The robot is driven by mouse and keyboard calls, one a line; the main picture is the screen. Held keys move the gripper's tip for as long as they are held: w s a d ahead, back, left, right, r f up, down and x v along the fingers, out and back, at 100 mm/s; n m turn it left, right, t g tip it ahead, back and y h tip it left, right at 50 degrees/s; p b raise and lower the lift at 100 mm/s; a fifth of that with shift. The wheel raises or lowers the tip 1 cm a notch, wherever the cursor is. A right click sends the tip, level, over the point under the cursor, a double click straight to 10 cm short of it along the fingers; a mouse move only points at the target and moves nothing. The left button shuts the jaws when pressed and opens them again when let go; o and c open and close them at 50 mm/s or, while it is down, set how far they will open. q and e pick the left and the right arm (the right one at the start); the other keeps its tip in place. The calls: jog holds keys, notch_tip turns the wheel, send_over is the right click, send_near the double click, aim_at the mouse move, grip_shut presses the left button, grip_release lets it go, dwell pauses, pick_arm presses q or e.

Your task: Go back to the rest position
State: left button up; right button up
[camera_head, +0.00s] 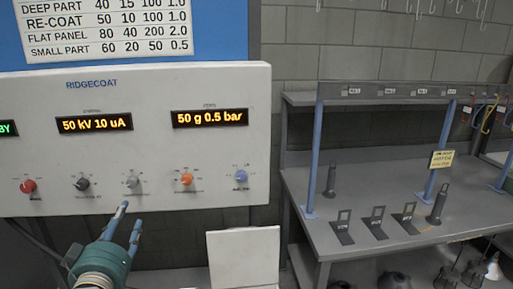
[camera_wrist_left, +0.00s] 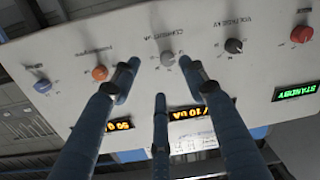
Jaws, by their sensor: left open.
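My left gripper (camera_head: 129,216) is at the lower left of the head view, just below the white RIDGECOAT control panel (camera_head: 150,150). Its blue fingers are spread open and hold nothing. In the left wrist view the open fingers (camera_wrist_left: 160,76) reach toward the panel face, near the grey knob (camera_wrist_left: 167,58); that knob also shows in the head view (camera_head: 132,182), above the fingertips. Whether the fingers touch the panel cannot be told. My right gripper is not in view.
The panel also has a red knob (camera_head: 28,186), black knob (camera_head: 82,184), orange knob (camera_head: 186,179) and blue knob (camera_head: 240,177). Displays read 50 kV 10 uA (camera_head: 94,123) and 50 g 0.5 bar (camera_head: 209,118). A white board (camera_head: 243,258) stands below. A grey workbench (camera_head: 365,190) is right.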

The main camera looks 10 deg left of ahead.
pick_arm(q)
jog(key=s+d+f+m+g+h, duration=0.25)
jog(key=s+d+f, duration=0.25)
jog(key=f, duration=0.5)
jog(key=s+d+f+m+g+h, duration=0.1)
jog(key=s+d+f+m+g, duration=0.3)
jog(key=f, duration=0.5)
jog(key=s+d+f+m+g+h, duration=0.1)
jog(key=s+d+f+g, duration=0.4)
jog(key=s, duration=0.6)
jog(key=s+d+f+m+g+h, duration=0.15)
jog(key=s+d+f, duration=0.25)
jog(key=s+f, duration=0.5)
notch_tip(320, 180, down, 26)
jog(key=s+r+g+b, duration=0.1)
jog(key=s+g+b, duration=0.1)
jog(key=b, duration=0.1)
jog(key=s+a+f+g+y+b, duration=0.1)
jog(key=s+a+f+b, duration=0.1)
jog(key=s+f, duration=1.6)
notch_tip(320, 180, down, 3)
jog(key=shift+a+f+m, duration=0.15)
jog(key=shift+a+m, duration=0.15)
jog(key=shift+a, duration=0.4)
